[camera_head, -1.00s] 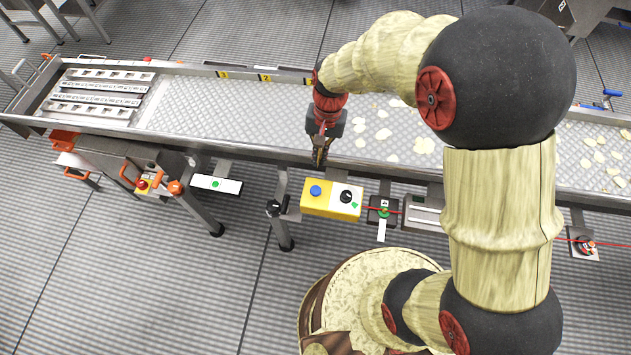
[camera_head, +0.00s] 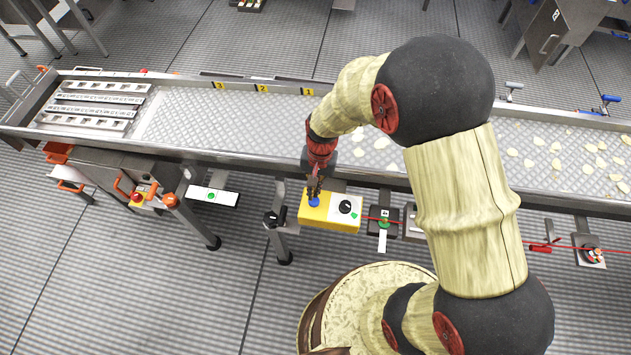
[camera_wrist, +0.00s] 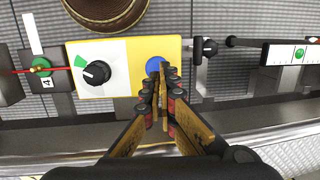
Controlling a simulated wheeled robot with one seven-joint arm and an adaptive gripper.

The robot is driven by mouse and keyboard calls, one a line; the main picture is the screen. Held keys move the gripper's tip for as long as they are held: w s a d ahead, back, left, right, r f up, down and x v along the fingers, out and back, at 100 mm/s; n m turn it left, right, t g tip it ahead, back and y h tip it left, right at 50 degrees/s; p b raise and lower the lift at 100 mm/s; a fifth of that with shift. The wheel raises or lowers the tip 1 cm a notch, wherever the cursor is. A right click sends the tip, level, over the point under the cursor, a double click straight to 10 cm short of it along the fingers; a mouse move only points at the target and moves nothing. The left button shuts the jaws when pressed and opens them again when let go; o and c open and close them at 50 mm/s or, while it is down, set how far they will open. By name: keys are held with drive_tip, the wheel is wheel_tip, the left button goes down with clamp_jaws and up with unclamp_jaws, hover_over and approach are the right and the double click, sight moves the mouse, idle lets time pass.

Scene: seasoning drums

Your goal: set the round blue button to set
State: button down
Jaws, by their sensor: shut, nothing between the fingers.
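The round blue button (camera_head: 314,202) is on the yellow part of a control box (camera_head: 318,221) fixed below the conveyor's front rail. In the wrist view the blue button (camera_wrist: 154,66) shows just beyond my fingertips, which hide part of it. My gripper (camera_head: 315,190) is shut and empty, with its tips pointing down at the button. In the wrist view my gripper (camera_wrist: 161,74) overlaps the button's lower right edge. I cannot tell whether the tips touch it.
A black rotary knob (camera_head: 346,207) with a green mark sits on the box's white part. A green button on a black plate (camera_head: 383,222) is to its right, with a red cord. A black lever switch (camera_head: 275,219) stands to the left. The conveyor (camera_head: 230,128) lies behind.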

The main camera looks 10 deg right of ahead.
drive_tip(key=shift+a+f, duration=0.1)
drive_tip(key=shift+f, duration=0.85)
wheel_tip(320, 180, down, 2)
drive_tip(key=shift+s+f+b, duration=0.1)
drive_tip(key=shift+b, duration=0.35)
wheel_tip(320, 180, up, 14)
drive_tip(key=w+d+p, duration=0.1)
drive_tip(key=p, duration=0.4)
drive_tip(key=shift+w+d, duration=0.2)
drive_tip(key=shift+d, duration=0.05)
